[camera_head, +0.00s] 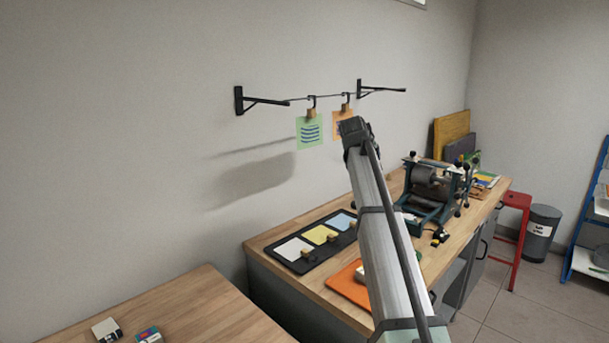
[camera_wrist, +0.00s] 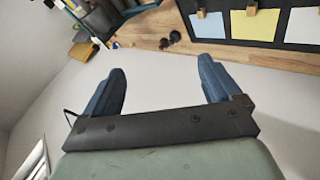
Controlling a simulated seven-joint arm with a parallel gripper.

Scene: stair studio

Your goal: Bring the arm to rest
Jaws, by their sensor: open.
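My gripper (camera_wrist: 160,88) shows in the wrist view with its two blue fingers wide apart and nothing between them. Behind the fingers is a plain pale wall, and the bench edge lies beyond the fingertips. In the head view my arm rises from the lower right across the bench, up to near the hanging cards. The gripper itself cannot be made out there.
A green card (camera_head: 309,132) and an orange card (camera_head: 342,124) hang from a wall line. The bench holds a black tray (camera_head: 298,267) of coloured sheets, an orange mat (camera_head: 349,287) and a press (camera_head: 434,193). A red stool (camera_head: 515,200) stands right.

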